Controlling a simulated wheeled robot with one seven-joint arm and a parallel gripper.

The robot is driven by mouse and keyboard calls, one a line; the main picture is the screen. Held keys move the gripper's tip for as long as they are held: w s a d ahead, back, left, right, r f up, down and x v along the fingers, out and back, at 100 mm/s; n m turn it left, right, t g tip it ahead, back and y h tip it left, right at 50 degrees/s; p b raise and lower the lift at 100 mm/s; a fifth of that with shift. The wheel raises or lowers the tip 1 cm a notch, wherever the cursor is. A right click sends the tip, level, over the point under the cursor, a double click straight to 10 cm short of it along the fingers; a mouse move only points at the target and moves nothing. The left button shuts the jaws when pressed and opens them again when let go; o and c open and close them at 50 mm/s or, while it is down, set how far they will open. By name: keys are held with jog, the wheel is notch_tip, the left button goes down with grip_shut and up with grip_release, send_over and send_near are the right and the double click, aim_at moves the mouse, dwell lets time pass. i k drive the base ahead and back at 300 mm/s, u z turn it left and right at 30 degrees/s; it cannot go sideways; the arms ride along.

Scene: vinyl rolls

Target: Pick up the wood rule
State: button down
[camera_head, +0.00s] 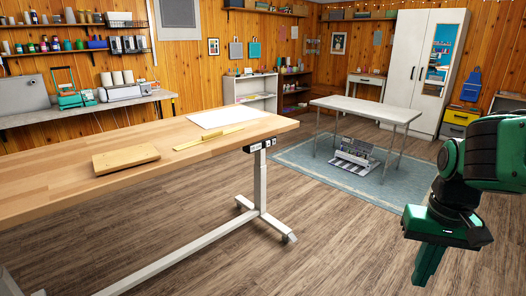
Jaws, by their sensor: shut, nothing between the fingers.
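A thin yellowish wood rule (208,138) lies flat on the near wooden worktable (60,185), left of the picture's middle. It lies at a slant between a flat wooden block or board and a white sheet. My gripper (425,272) hangs at the lower right on my green and black arm, pointing down over the open floor. It is shut and empty, well to the right of the worktable and apart from the rule.
The wooden board (125,158) lies left of the rule, the white sheet (230,115) behind it. A pale table (366,109) stands on a blue rug (300,158) at the back. Bare wood floor (320,240) lies between the worktable and my arm.

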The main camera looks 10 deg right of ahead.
aim_at(219, 133)
jog(key=z, duration=0.05)
jog(key=i, duration=1)
jog(key=u, duration=0.05)
